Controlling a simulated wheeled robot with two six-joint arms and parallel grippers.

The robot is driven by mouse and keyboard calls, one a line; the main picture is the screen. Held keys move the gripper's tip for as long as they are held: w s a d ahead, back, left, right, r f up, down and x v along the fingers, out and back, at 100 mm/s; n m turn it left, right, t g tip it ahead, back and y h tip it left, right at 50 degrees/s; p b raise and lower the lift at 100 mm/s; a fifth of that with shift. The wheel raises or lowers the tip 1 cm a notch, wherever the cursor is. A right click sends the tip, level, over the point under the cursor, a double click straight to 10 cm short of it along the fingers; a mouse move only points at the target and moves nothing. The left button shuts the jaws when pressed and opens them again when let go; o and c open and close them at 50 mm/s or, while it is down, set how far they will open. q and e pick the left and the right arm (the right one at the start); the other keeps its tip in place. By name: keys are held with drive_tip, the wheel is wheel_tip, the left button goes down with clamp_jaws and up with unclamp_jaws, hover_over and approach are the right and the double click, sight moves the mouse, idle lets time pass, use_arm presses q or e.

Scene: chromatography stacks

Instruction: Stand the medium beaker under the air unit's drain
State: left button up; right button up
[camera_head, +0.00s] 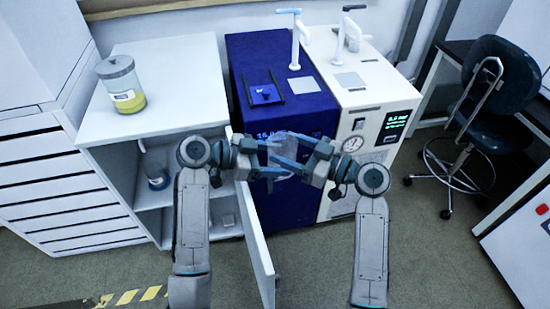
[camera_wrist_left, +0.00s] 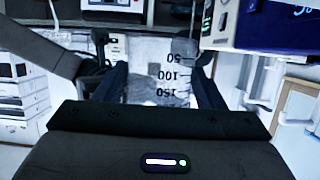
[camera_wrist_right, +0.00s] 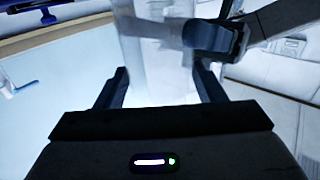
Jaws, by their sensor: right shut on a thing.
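The beaker (camera_head: 285,150) is clear and faint, held in the air between my two grippers in front of the blue unit. My right gripper (camera_head: 300,155) is shut on it. The beaker also shows between the fingers in the right wrist view (camera_wrist_right: 155,60). In the left wrist view, the beaker (camera_wrist_left: 160,75) has marks 50, 100 and 150, which appear upside down. My left gripper (camera_head: 265,160) has its fingers apart on either side of the beaker; whether they touch it is unclear. The drain cannot be made out.
A blue unit (camera_head: 255,75) and a white unit (camera_head: 375,95) stand side by side, each with a tap on top. A white cabinet (camera_head: 170,60) has an open door (camera_head: 255,225), a jar of yellow liquid (camera_head: 122,85) on top and a vessel (camera_head: 157,178) inside. A chair (camera_head: 500,90) stands right.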

drive_tip(key=o, duration=1.1)
drive_tip(key=shift+d, duration=0.15)
